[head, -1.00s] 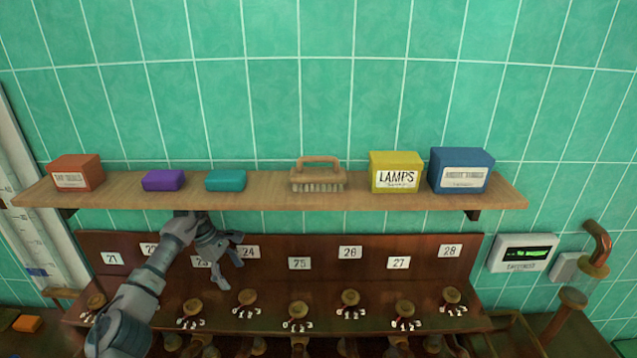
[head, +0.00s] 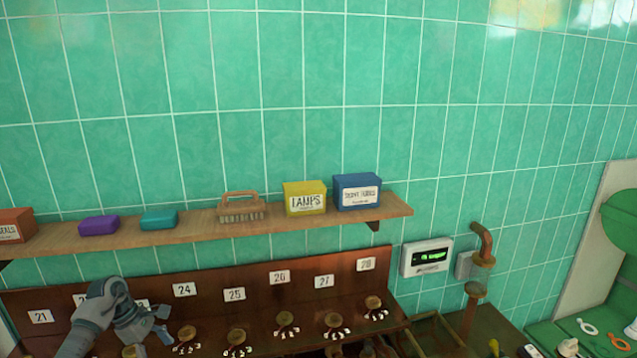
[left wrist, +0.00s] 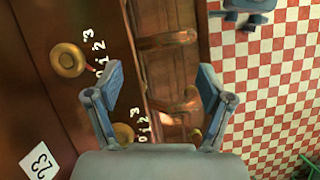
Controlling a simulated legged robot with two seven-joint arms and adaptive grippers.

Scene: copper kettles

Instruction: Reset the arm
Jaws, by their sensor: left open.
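My left gripper (head: 150,325) is at the lower left in the head view, in front of the wooden panel (head: 210,312) with numbered plates and brass knobs. In the left wrist view its two fingers (left wrist: 158,95) stand wide apart with nothing between them. Beyond the fingers are a brass knob (left wrist: 68,60), a plate marked 23 (left wrist: 40,162) and copper pipes (left wrist: 168,40). The gripper appears clear of the panel, but the exact gap cannot be told.
A wooden shelf (head: 290,219) above the panel holds a purple block (head: 98,226), a teal block (head: 160,220), a brush (head: 241,210), a yellow LAMPS box (head: 305,199) and a blue box (head: 357,192). A meter (head: 427,257) and a copper pipe (head: 482,245) are to the right.

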